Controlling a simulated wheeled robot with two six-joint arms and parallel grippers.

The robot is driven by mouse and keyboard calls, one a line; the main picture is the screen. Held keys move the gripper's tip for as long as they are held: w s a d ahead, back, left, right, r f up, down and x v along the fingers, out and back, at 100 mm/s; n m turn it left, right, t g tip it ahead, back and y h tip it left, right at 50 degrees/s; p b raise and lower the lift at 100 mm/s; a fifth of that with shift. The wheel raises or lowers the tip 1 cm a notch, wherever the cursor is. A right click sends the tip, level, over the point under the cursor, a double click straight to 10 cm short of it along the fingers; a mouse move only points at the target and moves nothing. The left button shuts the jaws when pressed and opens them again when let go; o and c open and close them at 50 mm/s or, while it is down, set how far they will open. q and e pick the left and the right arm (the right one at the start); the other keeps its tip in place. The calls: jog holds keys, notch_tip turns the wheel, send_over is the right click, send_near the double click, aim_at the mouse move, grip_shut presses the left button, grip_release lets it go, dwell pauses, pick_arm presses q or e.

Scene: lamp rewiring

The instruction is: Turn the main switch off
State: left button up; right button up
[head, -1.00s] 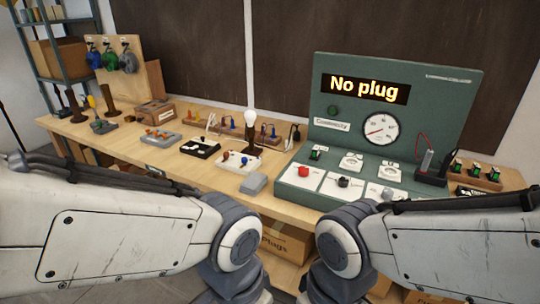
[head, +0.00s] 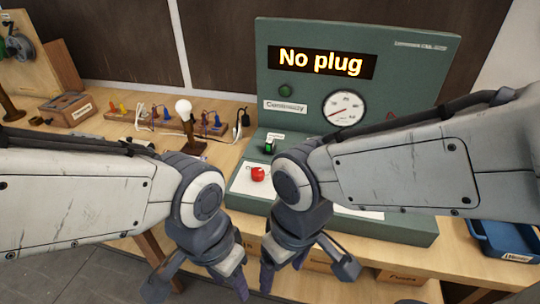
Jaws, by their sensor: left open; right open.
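A small green-lit switch (head: 269,147) in a dark housing sits on the left of the green test panel's sloping base (head: 410,228), under a small label too tiny to read. It looks like the main switch; I cannot read its position. A red knob or button (head: 257,174) is just below it on a white plate. My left gripper (head: 203,286) is open and empty, low in front of the bench. My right gripper (head: 306,277) is open and empty, in front of the panel base and below the switch. Neither touches the switch. My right arm hides much of the panel's controls.
The panel's display (head: 321,62) reads "No plug", above a round dial (head: 344,108) and a "Continuity" label. A lamp with a bulb (head: 184,110) stands left of the panel. A blue bin (head: 505,240) is at the right. Boxes stand under the bench.

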jog(key=w+a+r+m+p, duration=0.2)
jog(key=w+r+p, duration=0.25)
jog(key=w, duration=0.35)
jog(key=m+h+p, duration=0.1)
jog(key=m+p, duration=0.9)
send_over(258, 170)
notch_tip(258, 170, down, 10)
jog(key=p, duration=0.3)
jog(key=shift+f, duration=0.1)
grip_shut()
